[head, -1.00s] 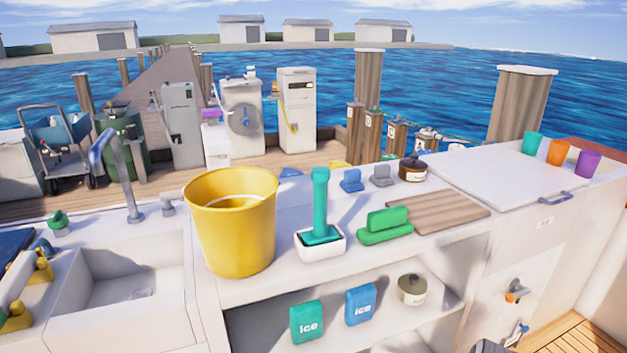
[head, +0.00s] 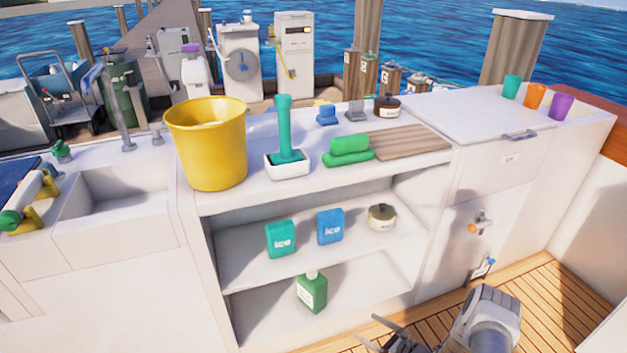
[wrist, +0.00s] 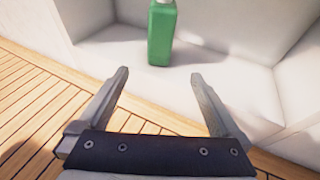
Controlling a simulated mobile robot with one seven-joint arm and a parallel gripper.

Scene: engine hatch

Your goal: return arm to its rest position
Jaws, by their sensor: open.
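My gripper (wrist: 158,100) is open in the wrist view, with nothing between its two fingers. In the head view my gripper (head: 385,335) shows low at the bottom edge, partly cut off, with my arm's grey wrist to its right. A green bottle (wrist: 161,32) stands beyond the fingertips, apart from them, with its top cut off in the wrist view. The bottle also shows in the head view (head: 311,291), upright on the lowest shelf with a pale label.
A white counter (head: 225,195) carries a yellow bucket (head: 205,145), a teal brush (head: 285,130) in a white holder and a green scrubber (head: 349,150). The middle shelf holds two ice packs (head: 281,239) and a pot (head: 382,216). Wooden deck (head: 555,300) is clear at right.

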